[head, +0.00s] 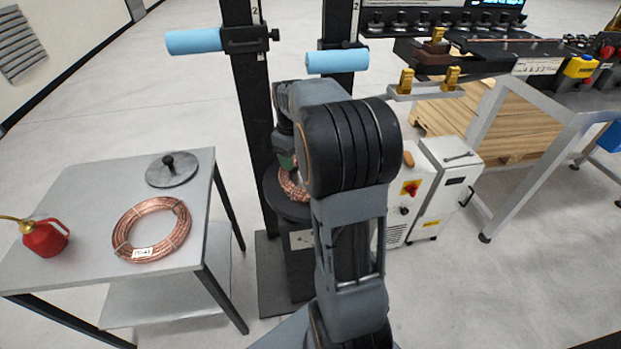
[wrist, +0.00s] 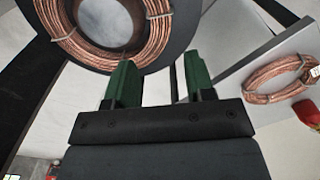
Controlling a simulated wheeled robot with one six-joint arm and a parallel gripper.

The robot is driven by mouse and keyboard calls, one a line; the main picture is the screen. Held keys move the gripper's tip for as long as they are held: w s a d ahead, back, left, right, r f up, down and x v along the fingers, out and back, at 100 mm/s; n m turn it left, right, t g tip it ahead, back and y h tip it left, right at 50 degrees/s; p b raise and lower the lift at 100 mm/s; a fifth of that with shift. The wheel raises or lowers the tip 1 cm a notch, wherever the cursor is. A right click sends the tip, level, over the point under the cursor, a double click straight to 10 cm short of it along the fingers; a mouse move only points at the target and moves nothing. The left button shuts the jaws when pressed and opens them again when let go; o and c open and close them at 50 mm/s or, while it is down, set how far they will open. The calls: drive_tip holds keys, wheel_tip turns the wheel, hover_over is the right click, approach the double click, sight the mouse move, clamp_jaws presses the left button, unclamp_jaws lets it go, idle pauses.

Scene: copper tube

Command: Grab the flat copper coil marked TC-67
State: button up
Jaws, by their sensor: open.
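One copper coil (head: 152,229) lies flat on the grey table at the left. It has a white tag starting with TC; its number is too small to read surely. It also shows at the right edge of the wrist view (wrist: 268,80). A second copper coil (head: 292,186) lies on a dark round plate, mostly hidden behind my arm in the head view. The wrist view shows this coil (wrist: 157,37) tied with pale bands, with no tag visible. My gripper (wrist: 158,80) is open and empty, its green fingers apart, close to that plate's edge and not around either coil.
The table (head: 110,187) also bears a red oil can (head: 45,238) and a grey disc with a black knob (head: 171,170). Dark posts with blue rollers (head: 337,61) stand behind the plate. A white cabinet (head: 440,180) and a workbench stand right.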

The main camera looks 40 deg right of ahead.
sight(295, 189)
wheel_tip(295, 189, down, 12)
drive_tip(key=shift+w+d+f, duration=0.1)
drive_tip(key=shift+w+f, duration=0.05)
drive_tip(key=shift+f, duration=0.1)
idle(0.5)
clamp_jaws()
idle(0.3)
drive_tip(key=shift+r, duration=0.1)
